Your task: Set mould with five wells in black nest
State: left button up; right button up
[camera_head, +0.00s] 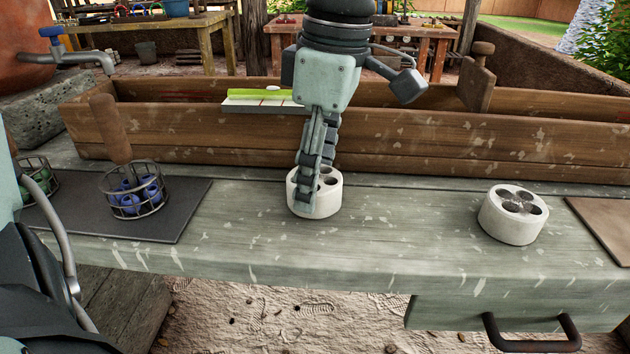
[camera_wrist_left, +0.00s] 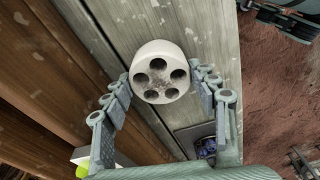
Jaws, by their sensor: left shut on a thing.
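A round white mould (camera_head: 325,201) is between the fingers of my left gripper (camera_head: 316,188), at the middle of the bench. In the left wrist view the mould (camera_wrist_left: 160,56) shows its ring of several dark wells, with a finger against each side. My left gripper is shut on it. I cannot tell if the mould touches the bench top. A second white mould (camera_head: 513,228) with several wells stands apart, to the right. A flat black mat (camera_head: 188,206) lies at the left; I cannot make out a black nest for certain.
A wire basket (camera_head: 139,207) with blue pieces stands on the black mat. Another basket (camera_head: 42,183) with green pieces is further left. A brown board (camera_head: 603,224) lies at the right end. A long wooden trough (camera_head: 220,137) runs behind. The bench (camera_head: 415,222) between the moulds is clear.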

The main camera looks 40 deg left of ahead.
pick_arm(q)
jog(key=shift+r, duration=0.15)
jog(key=shift+r, duration=0.2)
notch_tip(320, 180, up, 4)
jog(key=shift+f, duration=0.2)
jog(key=s+a+r, duration=0.1)
jog(key=s+r, duration=0.2)
jog(key=s, duration=0.2)
jog(key=s+a+r+p, duration=0.1)
jog(key=s+r, duration=0.2)
jog(key=s, duration=0.3)
jog(key=shift+s+a+r, duration=0.2)
jog(key=shift+s+r, duration=0.05)
jog(key=shift+r, duration=0.1)
pick_arm(e)
jog(key=s+d+f+g+h, duration=0.1)
jog(key=s+d+f+g, duration=0.1)
jog(key=s+d+f, duration=0.1)
jog(key=shift+s+d+f+m+g, duration=0.15)
jog(key=shift+s+d+m+g, duration=0.05)
jog(key=shift+d+m+g, duration=0.15)
